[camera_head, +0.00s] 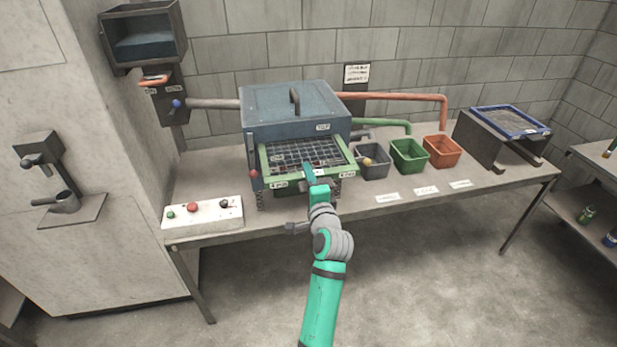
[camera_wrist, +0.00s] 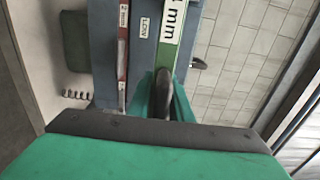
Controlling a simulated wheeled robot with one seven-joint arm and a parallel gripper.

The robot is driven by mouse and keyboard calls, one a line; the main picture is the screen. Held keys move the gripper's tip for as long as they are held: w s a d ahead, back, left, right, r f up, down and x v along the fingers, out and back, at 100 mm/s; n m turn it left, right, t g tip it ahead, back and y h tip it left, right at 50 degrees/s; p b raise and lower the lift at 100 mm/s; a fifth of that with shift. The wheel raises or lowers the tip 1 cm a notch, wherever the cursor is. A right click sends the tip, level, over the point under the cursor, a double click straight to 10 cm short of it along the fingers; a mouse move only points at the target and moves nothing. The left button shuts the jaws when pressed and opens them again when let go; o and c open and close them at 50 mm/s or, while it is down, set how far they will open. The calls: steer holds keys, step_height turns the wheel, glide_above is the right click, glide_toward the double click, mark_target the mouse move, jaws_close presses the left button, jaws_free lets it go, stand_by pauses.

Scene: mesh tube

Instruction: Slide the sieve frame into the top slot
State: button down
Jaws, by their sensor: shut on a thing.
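The green sieve frame (camera_head: 271,183) with a dark mesh sits at the front of the blue-grey sieve box (camera_head: 262,128). Its mesh sticks out in front, below the TOP label; its rear edge is hidden by the box. In the wrist view the green frame (camera_wrist: 172,45) carries a "mm" label, its number partly cut off. My gripper (camera_head: 312,172) is at the middle of its front edge. In the wrist view my gripper (camera_wrist: 164,98) is shut on a dark handle at the frame's front. A red frame (camera_wrist: 123,40) lies alongside, near the LOW label.
A blue-rimmed sieve (camera_head: 512,121) rests on a stand at the right. Grey, green (camera_head: 408,155) and orange bins (camera_head: 442,151) stand right of the box. A white button panel (camera_head: 202,213) lies left. Pipes run behind. The floor in front of the table is clear.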

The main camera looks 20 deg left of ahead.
steer(key=shift+w+a+r, duration=0.1)
steer(key=shift+w+a, duration=0.2)
steer(key=shift+w, duration=0.35)
steer(key=shift+a, duration=0.3)
steer(key=shift+w, duration=0.15)
steer(key=c, duration=1.5)
jaws_free()
steer(key=shift+c, duration=0.2)
steer(key=shift+f, duration=0.2)
steer(key=v, duration=1)
steer(key=shift+s+d, duration=0.3)
steer(key=shift+r, duration=0.15)
